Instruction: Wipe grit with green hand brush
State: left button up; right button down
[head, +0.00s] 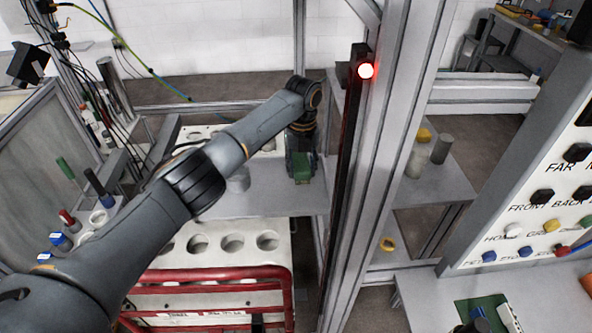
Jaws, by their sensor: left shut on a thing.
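My left arm reaches in from the lower left across the grey table (262,203). My left gripper (300,152) is at the far right end of the arm, low over the table near the metal post, and is shut on the green hand brush (301,167). Only a green block of the brush shows under the gripper; its bristles and whether they touch the table cannot be made out. Grit cannot be made out on the table. My right gripper is not in view.
A metal frame post (385,160) with a red lamp (366,71) stands just right of the gripper. A white panel with round holes (232,243) and red rails (215,275) is in front. A button panel (535,190) is at the right. Bottles and tools stand at the left.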

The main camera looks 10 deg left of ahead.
pick_arm(q)
jog(key=shift+w+d+f+b, duration=0.1)
jog(key=shift+w+d+b, duration=0.1)
jog(key=shift+d+b, duration=0.5)
jog(key=shift+w+d+f+b, duration=0.1)
jog(key=shift+w+d+b, duration=0.05)
jog(key=shift+d+b, duration=0.5)
jog(key=shift+d+r+b, duration=0.2)
jog(key=shift+d+b, duration=0.1)
jog(key=shift+b, duration=0.05)
jog(key=shift+a+r, duration=0.1)
jog(key=shift+w+r+p, duration=0.15)
jog(key=shift+r+p, duration=0.45)
jog(key=r+p, duration=0.3)
jog(key=r, duration=0.1)
jog(key=shift+d+r+p, duration=0.1)
jog(key=shift+d+p, duration=0.1)
jog(key=shift+p, duration=0.15)
jog(key=shift+a+r, duration=0.1)
jog(key=shift+r, duration=0.15)
